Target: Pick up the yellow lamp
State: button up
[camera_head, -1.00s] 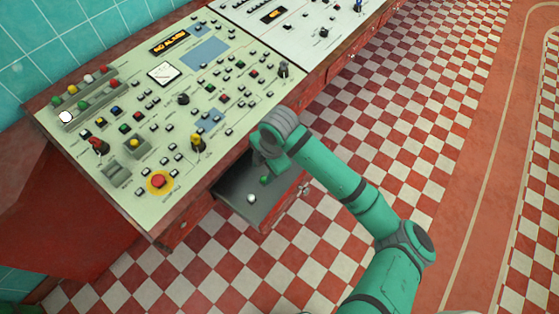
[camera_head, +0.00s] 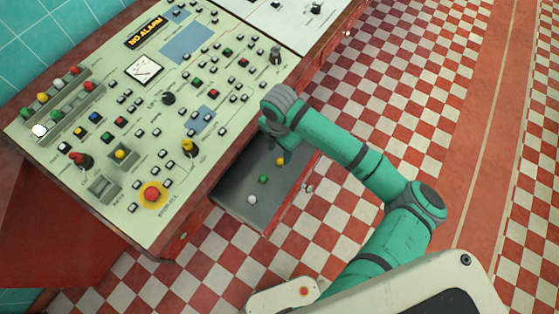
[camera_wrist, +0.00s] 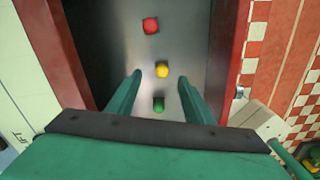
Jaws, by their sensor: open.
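The yellow lamp (camera_wrist: 162,72) is a small round yellow cap lying in an open grey metal drawer (camera_head: 231,198). In the wrist view it sits just beyond and between my two fingertips. It also shows in the head view (camera_head: 280,161), right beside my gripper (camera_head: 284,154). In the wrist view my gripper (camera_wrist: 159,77) is open and empty, with its fingers pointing down into the drawer. A green lamp (camera_wrist: 158,104) lies between the fingers in that view. A red lamp (camera_wrist: 150,25) lies farther up. My gripper hides part of the drawer in the head view.
A white lamp (camera_head: 252,199) lies in the drawer's near end. The drawer's red side walls (camera_wrist: 238,50) flank my fingers. The control panel (camera_head: 150,110) overhangs to the left. Open checkered floor (camera_head: 400,90) lies to the right.

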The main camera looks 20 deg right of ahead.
aim_at(281, 160)
jog(key=shift+s+d+f, duration=0.1)
jog(key=shift+f, duration=1.35)
jog(key=shift+s+d+f, duration=0.1)
jog(key=shift+f, duration=1.3)
grip_shut()
